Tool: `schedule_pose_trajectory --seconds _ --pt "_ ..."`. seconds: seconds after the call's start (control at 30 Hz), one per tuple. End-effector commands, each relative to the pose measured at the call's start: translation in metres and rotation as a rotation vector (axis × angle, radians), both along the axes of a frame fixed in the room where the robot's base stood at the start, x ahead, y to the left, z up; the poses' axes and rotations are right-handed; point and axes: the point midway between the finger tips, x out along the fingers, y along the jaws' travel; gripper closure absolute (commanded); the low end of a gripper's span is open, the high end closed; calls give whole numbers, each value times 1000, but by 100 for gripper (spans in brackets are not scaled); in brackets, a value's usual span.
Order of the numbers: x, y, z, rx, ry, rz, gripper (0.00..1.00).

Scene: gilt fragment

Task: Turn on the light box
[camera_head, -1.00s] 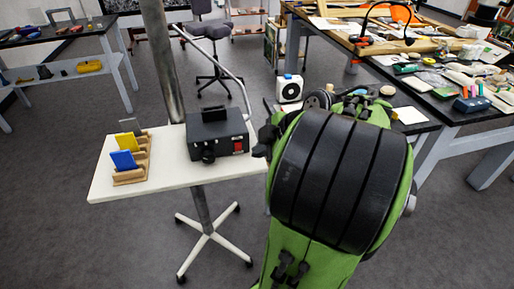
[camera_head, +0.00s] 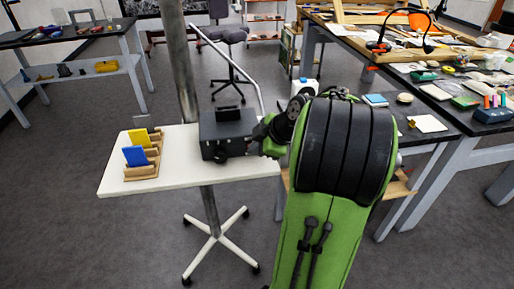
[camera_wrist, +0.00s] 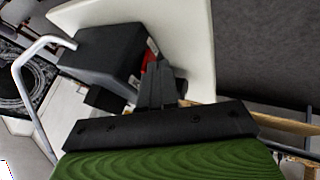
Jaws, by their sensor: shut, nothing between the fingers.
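The light box, a black box (camera_head: 222,124) with a raised slot on top and a dark front knob, sits on the white stand table (camera_head: 118,186). It also shows in the wrist view (camera_wrist: 98,50). Its red switch (camera_wrist: 149,60) shows in part beside my fingers in the wrist view; in the head view my gripper hides it. My gripper (camera_head: 262,138) is shut and empty at the box's right front corner. In the wrist view its fingertips (camera_wrist: 159,66) are right at the red switch; I cannot tell whether they touch it.
A wooden rack with blue and yellow plates (camera_head: 136,157) stands on the table's left side. A metal post (camera_head: 181,60) and a bent grey rail (camera_head: 230,62) rise behind the box. A cluttered workbench (camera_head: 440,160) is at the right. The table's front left is bare.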

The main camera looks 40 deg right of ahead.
Motion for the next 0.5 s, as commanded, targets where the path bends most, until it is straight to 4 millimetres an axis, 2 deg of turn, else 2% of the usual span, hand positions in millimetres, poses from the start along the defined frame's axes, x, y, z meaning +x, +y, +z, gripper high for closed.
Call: schedule_pose_trajectory --seconds 0.17,0.33,0.5 --pt "8 -5 11 49 70 4 100" --pt "6 -4 4 44 63 0 100" --pt "6 -5 8 43 62 -1 100"
